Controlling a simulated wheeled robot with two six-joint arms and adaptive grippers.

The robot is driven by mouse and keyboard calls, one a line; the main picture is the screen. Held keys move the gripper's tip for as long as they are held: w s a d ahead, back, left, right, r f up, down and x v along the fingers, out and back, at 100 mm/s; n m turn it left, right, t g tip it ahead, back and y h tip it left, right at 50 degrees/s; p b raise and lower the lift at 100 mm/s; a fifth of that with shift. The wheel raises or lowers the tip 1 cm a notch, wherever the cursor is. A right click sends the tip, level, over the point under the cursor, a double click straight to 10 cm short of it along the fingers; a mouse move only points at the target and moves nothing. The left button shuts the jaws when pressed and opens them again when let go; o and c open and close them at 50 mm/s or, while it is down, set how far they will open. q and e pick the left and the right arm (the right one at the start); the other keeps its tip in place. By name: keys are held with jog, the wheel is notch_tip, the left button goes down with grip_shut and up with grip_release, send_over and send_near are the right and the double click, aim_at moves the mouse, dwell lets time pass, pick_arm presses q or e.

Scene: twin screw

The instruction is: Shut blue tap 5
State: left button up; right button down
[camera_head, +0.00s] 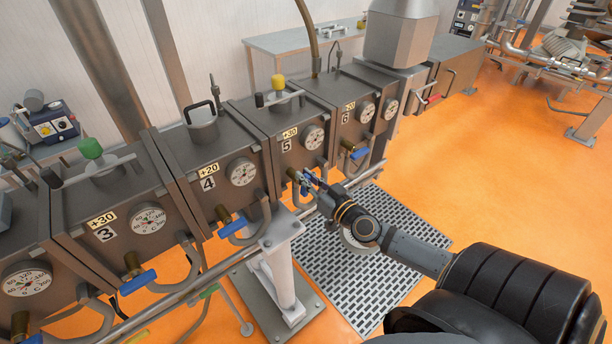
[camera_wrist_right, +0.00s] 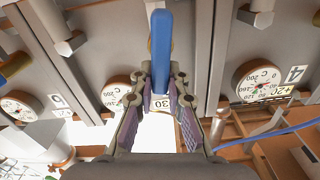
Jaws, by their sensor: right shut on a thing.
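Blue tap 5 (camera_head: 304,180) is on the front of the unit marked 5, below its round dial (camera_head: 313,138). My right gripper (camera_head: 313,182) is at this tap in the head view and covers most of its handle. In the right wrist view, the long blue handle (camera_wrist_right: 160,50) runs down from the top centre to between the fingers of my right gripper (camera_wrist_right: 160,88). The fingers are shut on its near end. The tap's body is mostly hidden behind the handle. My left gripper is in neither view.
Other blue taps stand along the row: tap 3 (camera_head: 137,282), tap 4 (camera_head: 232,228) and tap 6 (camera_head: 360,154). A long pipe (camera_head: 170,302) and a grey post (camera_head: 283,262) stand in front of the units. Open orange floor (camera_head: 465,185) lies to the right.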

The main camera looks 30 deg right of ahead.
jog(key=m, duration=0.1)
jog(key=m+p, duration=0.1)
jog(key=shift+d+f+m, duration=0.1)
jog(key=shift+d+m, duration=0.2)
jog(key=shift+w+d+f+m+b, duration=0.1)
jog(key=shift+d+f+m+b, duration=0.3)
jog(key=shift+m, duration=1.85)
jog(key=shift+s+d+f+m+b, duration=0.15)
jog(key=shift+f+m, duration=0.35)
jog(key=shift+m, duration=1.7)
jog(key=shift+w+d+f+m+b, duration=0.15)
jog(key=shift+d+f+m+b, duration=0.25)
jog(key=shift+m, duration=1.85)
jog(key=shift+a+f, duration=0.1)
jog(key=c, duration=1.3)
grip_release()
jog(key=s, duration=0.7)
jog(key=shift+s+d, duration=0.25)
jog(key=shift+d, duration=0.05)
